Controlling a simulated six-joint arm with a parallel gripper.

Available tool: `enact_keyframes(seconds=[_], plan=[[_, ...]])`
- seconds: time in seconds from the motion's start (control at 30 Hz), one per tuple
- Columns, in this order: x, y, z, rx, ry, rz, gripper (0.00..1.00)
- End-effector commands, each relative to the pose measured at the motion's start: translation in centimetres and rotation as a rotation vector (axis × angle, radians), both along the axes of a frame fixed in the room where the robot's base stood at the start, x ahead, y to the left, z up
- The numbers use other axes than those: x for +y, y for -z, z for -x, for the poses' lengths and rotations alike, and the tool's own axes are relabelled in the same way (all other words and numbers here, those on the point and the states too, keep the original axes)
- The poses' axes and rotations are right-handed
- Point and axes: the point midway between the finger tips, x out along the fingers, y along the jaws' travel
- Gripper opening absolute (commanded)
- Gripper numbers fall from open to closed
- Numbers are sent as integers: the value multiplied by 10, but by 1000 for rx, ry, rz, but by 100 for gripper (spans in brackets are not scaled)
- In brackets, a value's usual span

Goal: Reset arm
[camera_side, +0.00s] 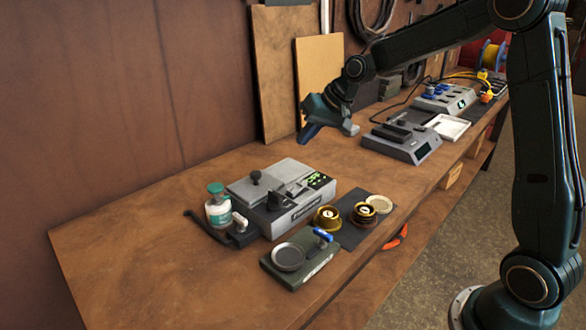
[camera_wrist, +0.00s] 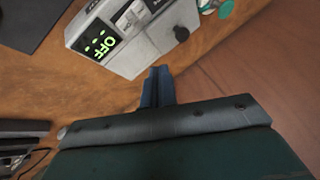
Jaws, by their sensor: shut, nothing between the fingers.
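My gripper (camera_side: 308,132) hangs in the air above the back part of the wooden bench, in the middle of the side view. Its blue fingers are together with nothing between them. In the wrist view the closed fingers (camera_wrist: 157,88) point toward a grey machine, whose display reads "OFF". That grey machine (camera_side: 303,203) sits on the bench nearer the side camera, well apart from my gripper. My arm reaches in from the right.
A jar with a teal lid (camera_side: 218,208), a dark green fixture (camera_side: 301,258) and two brass-coloured parts (camera_side: 327,217) surround the machine. Other devices (camera_side: 402,138) and a white tray (camera_side: 448,127) stand farther back. Boards (camera_side: 318,72) lean on the wall. The bench's left part is clear.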

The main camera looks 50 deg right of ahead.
Motion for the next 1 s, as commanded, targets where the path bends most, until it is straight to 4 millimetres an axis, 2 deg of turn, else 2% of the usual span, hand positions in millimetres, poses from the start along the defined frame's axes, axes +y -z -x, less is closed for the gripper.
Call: enact_keyframes(seconds=[0.27, 0.6, 1.0], plan=[[22, -34, 44, -2, -51, 78, 0], [47, -68, 125, 4, -122, 193, 0], [63, -80, 225, 10, -193, 305, 0]])
